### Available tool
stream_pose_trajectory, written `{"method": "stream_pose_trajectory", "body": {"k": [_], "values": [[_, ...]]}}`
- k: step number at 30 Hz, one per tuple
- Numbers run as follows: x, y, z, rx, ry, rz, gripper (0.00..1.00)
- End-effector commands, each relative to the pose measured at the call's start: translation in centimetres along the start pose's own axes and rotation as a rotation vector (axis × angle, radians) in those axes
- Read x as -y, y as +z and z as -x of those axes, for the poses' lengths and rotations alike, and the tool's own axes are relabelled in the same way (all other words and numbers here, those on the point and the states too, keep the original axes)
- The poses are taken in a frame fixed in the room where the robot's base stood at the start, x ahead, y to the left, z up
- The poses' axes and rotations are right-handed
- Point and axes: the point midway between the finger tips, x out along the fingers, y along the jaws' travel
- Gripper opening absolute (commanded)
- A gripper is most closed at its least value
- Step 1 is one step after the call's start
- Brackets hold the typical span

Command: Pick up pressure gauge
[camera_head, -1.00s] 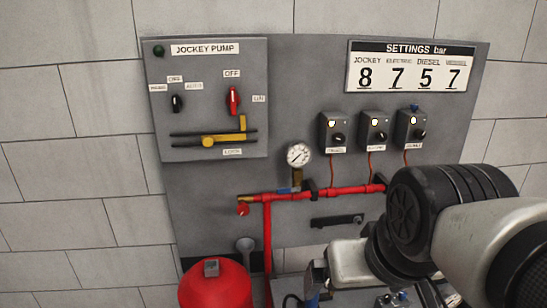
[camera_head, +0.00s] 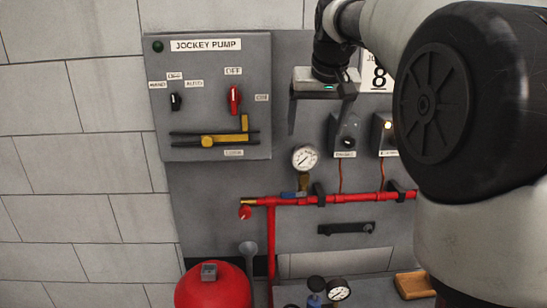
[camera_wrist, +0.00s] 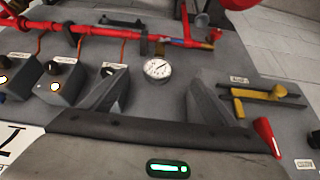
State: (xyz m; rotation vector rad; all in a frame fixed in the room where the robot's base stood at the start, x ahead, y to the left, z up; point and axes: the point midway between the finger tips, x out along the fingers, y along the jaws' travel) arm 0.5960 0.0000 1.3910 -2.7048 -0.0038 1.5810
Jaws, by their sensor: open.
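A round white-faced pressure gauge (camera_head: 305,158) stands on a brass stem on the red pipe (camera_head: 335,198). A second dark-rimmed gauge (camera_head: 338,290) sits low at the bottom of the head view. My gripper (camera_head: 320,110) is open and empty, in front of the panel and above the first gauge in the picture. In the wrist view, that gauge (camera_wrist: 157,68) shows between my two spread fingers (camera_wrist: 160,82), beyond their tips. No contact with it shows.
The jockey pump box (camera_head: 210,98) with a red switch and yellow lever is to the left. Control boxes (camera_head: 343,135) stand close to the right of the gauge. A red tank (camera_head: 213,288) and a wooden tray (camera_head: 412,285) are below. My arm covers the right side.

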Motion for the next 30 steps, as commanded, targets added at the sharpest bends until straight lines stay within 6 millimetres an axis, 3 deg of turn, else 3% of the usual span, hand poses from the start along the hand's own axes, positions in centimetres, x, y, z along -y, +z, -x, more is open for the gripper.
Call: {"method": "stream_pose_trajectory", "body": {"k": [1, 5, 10, 21, 30], "values": [[0.1, -1.1, -0.8, -0.002, 0.002, 0.003, 0.81], [0.2, -2.4, -1.7, -0.005, 0.006, 0.006, 0.81], [0.2, -2.4, -4.2, -0.002, 0.006, 0.005, 0.81], [0.1, -2.5, -11.9, -0.002, 0.007, 0.006, 0.81], [0.1, -2.7, -14.3, -0.004, 0.006, 0.006, 0.81]]}}
